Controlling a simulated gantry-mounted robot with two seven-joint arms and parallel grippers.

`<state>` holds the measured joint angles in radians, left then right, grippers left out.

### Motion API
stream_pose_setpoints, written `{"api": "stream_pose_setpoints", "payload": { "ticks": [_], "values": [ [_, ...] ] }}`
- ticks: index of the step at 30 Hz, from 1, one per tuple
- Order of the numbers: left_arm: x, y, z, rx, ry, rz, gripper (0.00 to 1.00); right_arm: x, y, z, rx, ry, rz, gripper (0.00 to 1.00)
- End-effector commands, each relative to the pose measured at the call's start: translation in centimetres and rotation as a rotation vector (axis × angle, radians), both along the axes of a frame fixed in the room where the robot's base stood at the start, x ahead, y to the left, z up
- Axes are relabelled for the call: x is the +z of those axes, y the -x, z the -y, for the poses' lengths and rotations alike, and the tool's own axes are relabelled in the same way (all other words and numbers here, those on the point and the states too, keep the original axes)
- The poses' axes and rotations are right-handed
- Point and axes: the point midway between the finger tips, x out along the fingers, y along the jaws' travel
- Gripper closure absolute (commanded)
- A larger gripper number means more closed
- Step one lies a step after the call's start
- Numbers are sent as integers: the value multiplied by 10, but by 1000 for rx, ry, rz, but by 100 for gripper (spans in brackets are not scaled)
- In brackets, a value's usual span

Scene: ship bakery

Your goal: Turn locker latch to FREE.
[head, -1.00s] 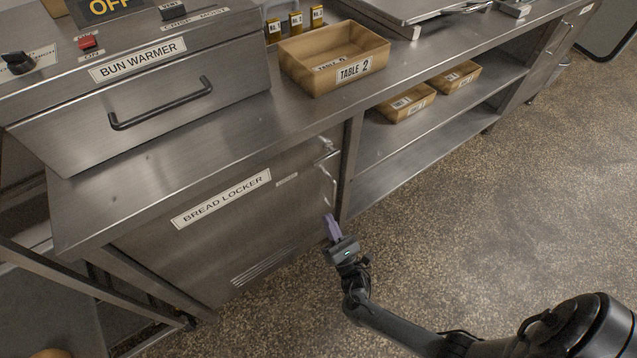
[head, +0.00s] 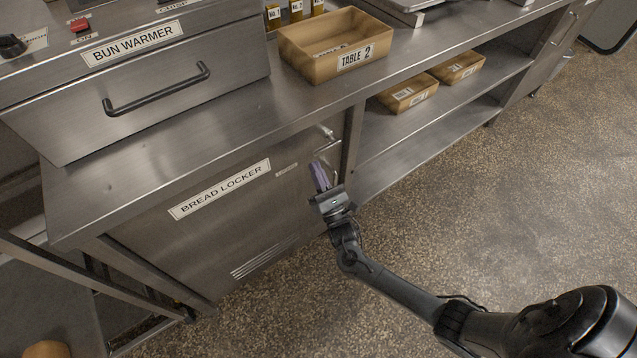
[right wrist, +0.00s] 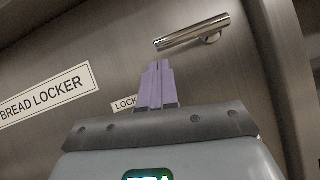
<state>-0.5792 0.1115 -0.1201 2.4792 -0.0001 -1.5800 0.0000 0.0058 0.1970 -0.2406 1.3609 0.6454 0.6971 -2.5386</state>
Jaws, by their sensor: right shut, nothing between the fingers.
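The bread locker door (head: 225,205) is a shut steel panel under the counter. A metal latch lever (head: 327,134) is at its upper right corner; in the right wrist view the lever (right wrist: 192,33) is a round bar, lying tilted with its right end higher. A small label (right wrist: 124,103) below it reads "LOCK"; the rest is hidden by my fingers. My right gripper (head: 319,172) has purple fingers, shut and empty, in front of the door below the lever. In the right wrist view the fingertips (right wrist: 157,64) appear just below the lever's left part, apart from it. My left gripper is not in view.
A slim door handle (head: 329,158) is partly hidden behind my right gripper. The bun warmer (head: 150,90) and the Table 2 bin (head: 335,65) stand on the counter. Open shelves (head: 430,125) lie right of the locker. The floor in front is clear.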

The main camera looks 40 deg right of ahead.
Motion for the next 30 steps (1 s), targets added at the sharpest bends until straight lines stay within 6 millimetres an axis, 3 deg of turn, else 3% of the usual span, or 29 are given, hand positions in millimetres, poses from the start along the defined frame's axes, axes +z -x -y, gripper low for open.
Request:
{"api": "stream_pose_setpoints", "payload": {
  "ticks": [17, 30],
  "values": [
    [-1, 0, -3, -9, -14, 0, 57, 9, -1, 2, -1, -1, -1, 100],
    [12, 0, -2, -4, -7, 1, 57, 16, 1, 4, -7, -64, 3, 100]
  ]
}}
